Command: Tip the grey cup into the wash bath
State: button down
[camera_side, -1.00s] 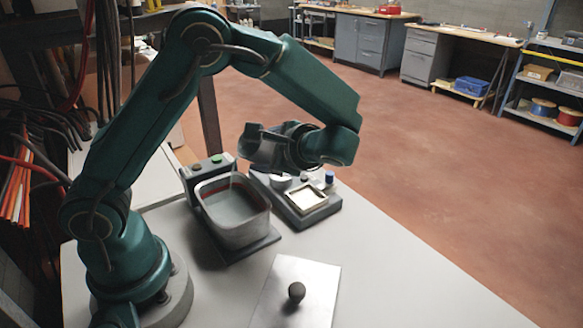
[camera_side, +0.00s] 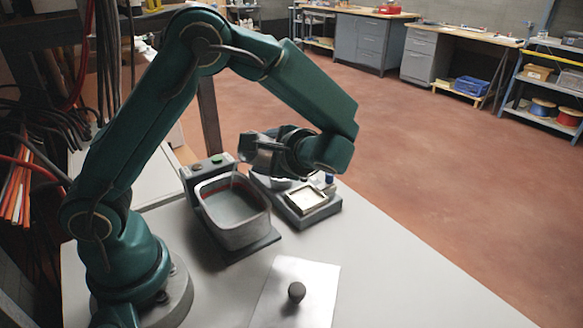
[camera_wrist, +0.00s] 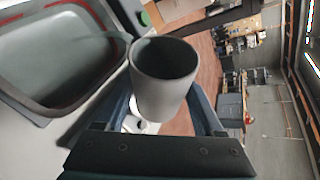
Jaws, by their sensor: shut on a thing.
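My gripper (camera_side: 262,152) is shut on the grey cup (camera_wrist: 164,82) and holds it above the far right side of the wash bath. The cup is tipped well over on its side in the wrist view, its mouth towards the bath. The wash bath (camera_side: 245,236) is a grey tub with a red line inside its rim and grey liquid in it. It also shows in the wrist view (camera_wrist: 62,108), at the left. A faint pale streak runs from the cup's mouth towards the bath. The cup's inside looks dark; I cannot tell what it holds.
A device with a square pan (camera_side: 306,200) and a blue knob stands right of the bath. A control box with a green button (camera_side: 217,160) is behind it. A pale plate (camera_side: 318,285) with a dark ball (camera_side: 297,291) lies in front. The bench's right front is clear.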

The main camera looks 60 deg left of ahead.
jog(key=shift+f+n+t+y+p, duration=0.3)
jog(key=shift+f+n+t, duration=0.45)
jog(key=shift+n+t, duration=0.25)
dwell(2.8)
jog(key=shift+r, duration=0.1)
jog(key=shift+w+r+m+g, duration=0.1)
jog(key=shift+r+m+g, duration=0.4)
jog(key=shift+m+g, duration=0.25)
jog(key=shift+r+m+g+h, duration=0.4)
jog(key=shift+m+g, duration=0.15)
jog(key=shift+m, duration=0.1)
jog(key=shift+w+f+m+g, duration=0.1)
jog(key=shift+f+m+g, duration=0.3)
jog(key=shift+m+g, duration=0.2)
jog(key=shift+w+a+f+m+g, duration=0.1)
jog(key=shift+w+f+m+g, duration=0.1)
jog(key=shift+w+m+g, duration=0.35)
jog(key=shift+w+f+m+g, duration=0.45)
jog(key=shift+w+f, duration=0.05)
jog(key=shift+f, duration=0.25)
jog(key=shift+w+a+f+m+g+b, duration=0.1)
jog(key=shift+w+f+m+g+b, duration=0.05)
jog(key=shift+w+m+g, duration=0.35)
jog(key=shift+w+a+f+m+g+b, duration=0.1)
jog(key=shift+w+m+g+b, duration=0.05)
jog(key=shift+w+m+g, duration=0.3)
